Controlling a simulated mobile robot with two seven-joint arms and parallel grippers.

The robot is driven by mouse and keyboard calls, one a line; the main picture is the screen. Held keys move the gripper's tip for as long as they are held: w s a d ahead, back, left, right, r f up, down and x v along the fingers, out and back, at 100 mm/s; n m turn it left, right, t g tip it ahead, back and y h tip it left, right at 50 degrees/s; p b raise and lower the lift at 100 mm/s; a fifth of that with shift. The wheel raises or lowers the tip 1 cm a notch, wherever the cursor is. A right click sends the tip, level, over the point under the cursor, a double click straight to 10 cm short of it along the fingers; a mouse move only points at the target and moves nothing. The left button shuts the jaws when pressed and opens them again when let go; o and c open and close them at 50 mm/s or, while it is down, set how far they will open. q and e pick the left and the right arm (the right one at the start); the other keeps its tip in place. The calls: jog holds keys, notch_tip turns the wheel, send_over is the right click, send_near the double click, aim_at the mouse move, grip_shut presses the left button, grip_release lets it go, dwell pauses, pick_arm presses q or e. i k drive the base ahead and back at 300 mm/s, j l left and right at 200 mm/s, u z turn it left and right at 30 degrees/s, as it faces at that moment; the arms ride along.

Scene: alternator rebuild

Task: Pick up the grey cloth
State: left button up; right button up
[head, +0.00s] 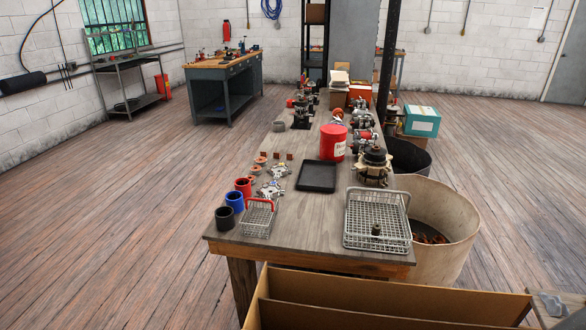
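A small grey lump (279,126), which may be the grey cloth, lies near the left edge of the long wooden workbench (290,215), about halfway along it. It is too small to make out folds or weave. A blue-grey piece (554,303) lies at the bottom right corner on a grey surface; I cannot tell whether it is cloth. Neither of my grippers is in view.
The bench holds a black tray (317,176), a red tub (333,141), wire baskets (377,220) (259,218), cups and alternator parts. A large bin (455,230) stands at its right. An open cardboard box (380,285) is in front. The floor at left is clear.

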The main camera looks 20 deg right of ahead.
aim_at(555, 306)
jog(key=z, duration=2.55)
jog(key=i+l+z, duration=0.7)
jog(key=i+z, duration=0.15)
jog(key=i+l, duration=0.1)
jog(key=i, duration=0.3)
jog(key=i+l, duration=0.1)
jog(key=i, duration=0.3)
jog(key=i+l+u, duration=0.1)
jog(key=i, duration=0.35)
